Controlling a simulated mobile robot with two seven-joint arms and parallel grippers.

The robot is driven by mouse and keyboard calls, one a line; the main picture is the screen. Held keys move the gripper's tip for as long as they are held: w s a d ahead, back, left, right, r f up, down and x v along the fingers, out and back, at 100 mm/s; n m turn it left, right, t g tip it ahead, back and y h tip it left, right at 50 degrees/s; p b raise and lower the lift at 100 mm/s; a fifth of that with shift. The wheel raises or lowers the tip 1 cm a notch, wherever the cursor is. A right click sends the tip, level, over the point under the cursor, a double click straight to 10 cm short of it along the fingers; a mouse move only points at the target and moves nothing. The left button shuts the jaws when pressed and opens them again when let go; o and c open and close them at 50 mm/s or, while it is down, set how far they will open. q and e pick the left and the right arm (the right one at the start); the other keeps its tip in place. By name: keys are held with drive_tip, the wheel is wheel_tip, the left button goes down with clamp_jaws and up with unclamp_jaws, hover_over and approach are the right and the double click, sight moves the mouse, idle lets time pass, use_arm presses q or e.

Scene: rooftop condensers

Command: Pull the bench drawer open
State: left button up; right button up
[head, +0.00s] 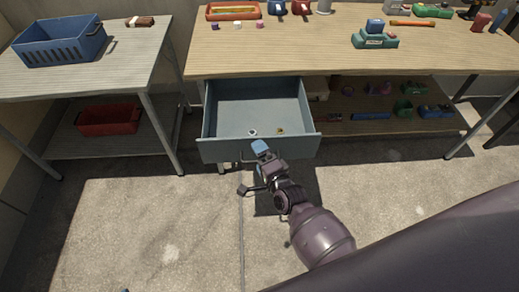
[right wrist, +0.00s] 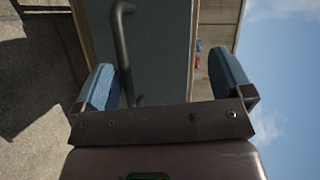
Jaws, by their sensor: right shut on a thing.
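The blue-grey bench drawer (head: 222,151) stands well out from under the wooden bench, its inside in plain sight. A small white ring and a small yellowish thing lie on its floor. My right gripper (head: 253,167) is at the middle of the drawer front. In the right wrist view its blue-padded fingers (right wrist: 165,75) stand on two sides, with the dark bar handle (right wrist: 122,40) between them, close by the left finger. The gripper is shut on the handle; the exact contact is partly hidden.
The wooden bench (head: 290,55) carries several tools and a red tray (head: 233,11). A lower shelf (head: 385,122) right of the drawer holds small items. A side table at left holds a blue crate (head: 60,42), with a red bin (head: 108,120) below. The floor ahead is clear.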

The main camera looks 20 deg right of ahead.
drive_tip(key=shift+s+r, duration=0.35)
drive_tip(key=shift+r, duration=0.05)
drive_tip(key=shift+c, duration=0.9)
drive_tip(key=shift+s, duration=0.65)
drive_tip(key=c, duration=0.6)
use_arm(q)
drive_tip(key=shift+w+d+r+p, duration=0.15)
drive_tip(key=shift+r+p, duration=0.1)
drive_tip(key=shift+r, duration=0.25)
drive_tip(key=shift+w+r+p, duration=0.1)
drive_tip(key=shift+r+p, duration=0.1)
drive_tip(key=shift+r, duration=0.3)
use_arm(e)
drive_tip(key=s+d+f, duration=0.1)
drive_tip(key=s+f, duration=0.1)
drive_tip(key=s, duration=0.6)
drive_tip(key=shift+s+f, duration=0.2)
drive_tip(key=shift+f, duration=0.1)
use_arm(q)
drive_tip(key=shift+r, duration=0.1)
drive_tip(key=shift+a, duration=0.2)
